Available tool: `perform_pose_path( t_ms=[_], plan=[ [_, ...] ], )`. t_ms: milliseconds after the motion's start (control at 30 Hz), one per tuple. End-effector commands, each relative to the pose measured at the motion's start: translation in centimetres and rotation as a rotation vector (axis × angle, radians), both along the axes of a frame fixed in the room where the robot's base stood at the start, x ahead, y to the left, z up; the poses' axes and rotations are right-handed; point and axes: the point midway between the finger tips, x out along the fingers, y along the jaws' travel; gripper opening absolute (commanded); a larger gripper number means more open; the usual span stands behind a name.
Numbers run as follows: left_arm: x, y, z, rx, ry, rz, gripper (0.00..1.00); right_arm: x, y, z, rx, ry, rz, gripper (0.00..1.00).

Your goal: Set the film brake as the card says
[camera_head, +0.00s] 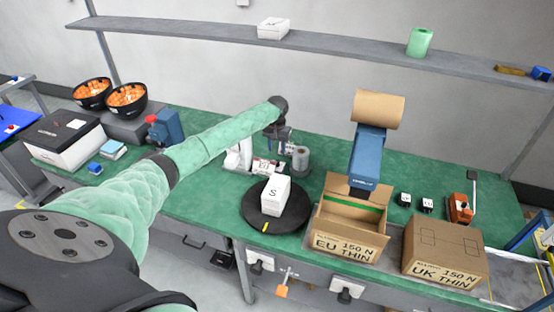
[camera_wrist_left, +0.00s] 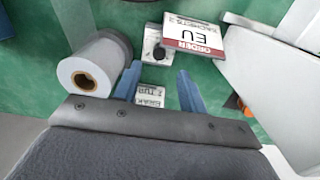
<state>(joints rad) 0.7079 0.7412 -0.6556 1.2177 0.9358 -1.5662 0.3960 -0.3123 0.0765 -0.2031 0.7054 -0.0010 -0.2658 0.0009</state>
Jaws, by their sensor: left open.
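My left gripper (camera_head: 280,137) hangs at the back of the green bench, pointing down beside a white roll. In the left wrist view its two blue fingers (camera_wrist_left: 159,88) are apart with nothing gripped. Between and below them is a small white label (camera_wrist_left: 150,97) that seems to read "BRAKE"; its text is partly hidden. Just beyond the fingertips is a small pale plate with a dark knob (camera_wrist_left: 158,52); its setting is too small to tell. The order card (camera_wrist_left: 195,37) reads "ORDER" and "EU"; it also stands near the gripper in the head view (camera_head: 265,167).
The white roll (camera_wrist_left: 85,75) is close left of the fingers. A white box marked S (camera_head: 273,195) stands on a black turntable (camera_head: 254,215). An open EU carton (camera_head: 345,243), a UK carton (camera_head: 445,250) and a blue stand with a brown roll (camera_head: 379,109) are to the right.

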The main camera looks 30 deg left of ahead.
Motion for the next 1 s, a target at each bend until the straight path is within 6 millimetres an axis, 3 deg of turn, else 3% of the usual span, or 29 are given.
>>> perform_pose_path(
  t_ms=[133,500,867,1000],
  plan=[
    [-0.1,0.0,-1.5,0.0,0.002,0.001,0.42,-3.2,-1.1,0.3,-0.009,0.029,-0.001,0.36],
    [0.0,0.0,-6.1,0.001,0.001,0.001,0.42,-3.4,-1.4,1.9,-0.011,0.027,-0.002,0.36],
    [0.0,0.0,-6.7,0.0,0.0,0.0,0.42,-3.3,-1.4,2.0,-0.011,0.027,-0.003,0.36],
    [0.0,0.0,-6.7,0.0,0.0,0.0,0.16,-3.3,-1.4,2.0,-0.011,0.027,-0.003,0.36]
  ],
)
